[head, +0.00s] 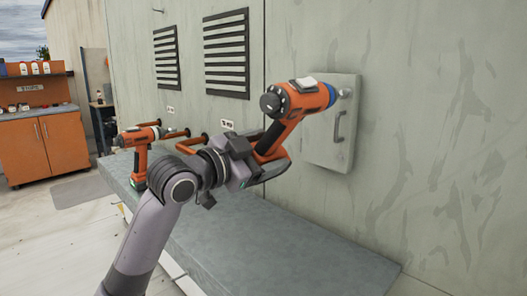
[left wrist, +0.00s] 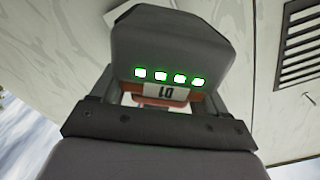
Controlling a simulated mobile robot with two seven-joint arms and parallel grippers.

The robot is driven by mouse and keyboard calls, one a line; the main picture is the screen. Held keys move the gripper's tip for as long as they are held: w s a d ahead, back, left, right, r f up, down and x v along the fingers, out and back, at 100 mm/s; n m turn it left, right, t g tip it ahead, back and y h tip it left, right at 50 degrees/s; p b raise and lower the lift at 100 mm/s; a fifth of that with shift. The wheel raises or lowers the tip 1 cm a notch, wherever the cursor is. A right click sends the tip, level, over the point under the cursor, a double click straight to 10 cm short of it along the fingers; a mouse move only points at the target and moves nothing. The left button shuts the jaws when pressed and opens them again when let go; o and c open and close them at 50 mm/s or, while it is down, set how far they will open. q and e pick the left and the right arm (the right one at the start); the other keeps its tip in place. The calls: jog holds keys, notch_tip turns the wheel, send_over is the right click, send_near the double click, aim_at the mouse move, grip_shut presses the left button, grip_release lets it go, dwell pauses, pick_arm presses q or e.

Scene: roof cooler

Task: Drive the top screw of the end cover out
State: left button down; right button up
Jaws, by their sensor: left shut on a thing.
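My left gripper (head: 247,168) is shut on the grip of an orange and black power drill (head: 293,102). The drill is held up in front of the wall, its blue-collared nose pointing right at the top of a grey end cover (head: 325,150) with a handle. The nose overlaps the cover's upper right in the head view; I cannot tell if it touches. The top screw is not clearly visible. In the left wrist view the drill's battery base (left wrist: 175,50) shows four green lights and a tag reading D1 upside down. My right gripper is not in view.
The ledge's right part is clear. Louvred vents (head: 226,55) are on the wall. An orange cabinet (head: 40,148) stands far left.

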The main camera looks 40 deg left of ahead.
pick_arm(q)
jog(key=shift+w+r+p, duration=0.3)
jog(key=shift+w+p, duration=0.15)
jog(key=shift+w, duration=0.4)
dwell(1.0)
dwell(0.4)
jog(key=shift+s+f+p, duration=0.15)
jog(key=shift+s+p, duration=0.1)
jog(key=shift+p, duration=0.55)
dwell(0.9)
jog(key=shift+s, duration=0.15)
jog(key=shift+s+f, duration=0.1)
jog(key=shift+s, duration=0.35)
jog(key=shift+s+a+b, duration=0.15)
jog(key=shift+s+b, duration=0.25)
jog(key=shift+s, duration=1)
jog(key=shift+s+a+b, duration=0.1)
jog(key=shift+s+b, duration=0.25)
jog(key=shift+s, duration=1.05)
